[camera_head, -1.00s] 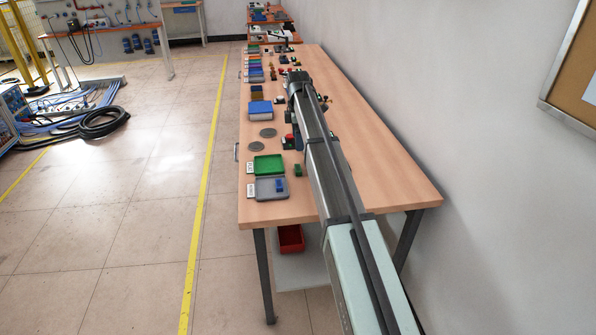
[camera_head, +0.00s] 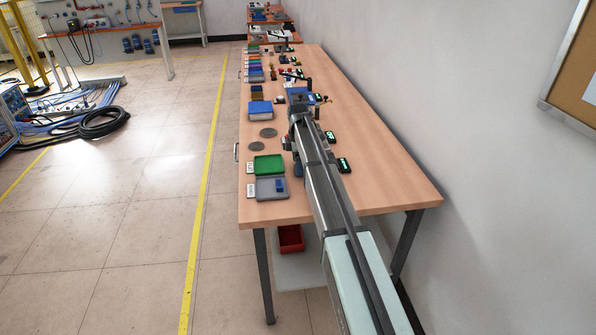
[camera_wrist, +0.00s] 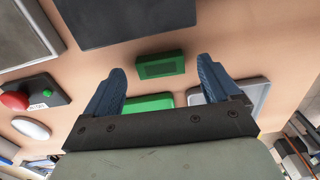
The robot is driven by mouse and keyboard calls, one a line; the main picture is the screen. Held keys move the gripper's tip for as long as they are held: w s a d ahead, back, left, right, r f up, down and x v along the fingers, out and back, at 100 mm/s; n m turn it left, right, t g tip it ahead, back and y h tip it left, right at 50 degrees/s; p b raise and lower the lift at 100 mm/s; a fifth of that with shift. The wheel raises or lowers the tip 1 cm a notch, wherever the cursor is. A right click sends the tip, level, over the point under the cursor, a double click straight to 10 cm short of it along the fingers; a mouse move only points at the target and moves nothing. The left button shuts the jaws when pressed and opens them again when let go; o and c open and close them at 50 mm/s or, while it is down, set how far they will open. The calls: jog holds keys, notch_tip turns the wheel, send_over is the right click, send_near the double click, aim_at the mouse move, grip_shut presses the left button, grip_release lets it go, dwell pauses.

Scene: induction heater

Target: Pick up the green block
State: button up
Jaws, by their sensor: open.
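The green block (camera_wrist: 160,65) is a small dark green rectangle on the wooden table in the wrist view. My gripper (camera_wrist: 161,72) is open, with its two blue fingers apart. In this view the block lies between the fingertips, with bare table around it, and neither finger visibly touches it. The height of the fingertips above the table is hard to tell. In the head view my arm reaches along the table, and the block is hidden behind it.
A red-and-green button box (camera_wrist: 40,96) stands nearby. Small dark devices (camera_head: 343,165) with green displays sit to the right. The table's right side is clear.

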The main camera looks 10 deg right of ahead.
jog(key=shift+f, duration=0.75)
jog(key=c, duration=1.3)
jog(key=shift+r, duration=0.15)
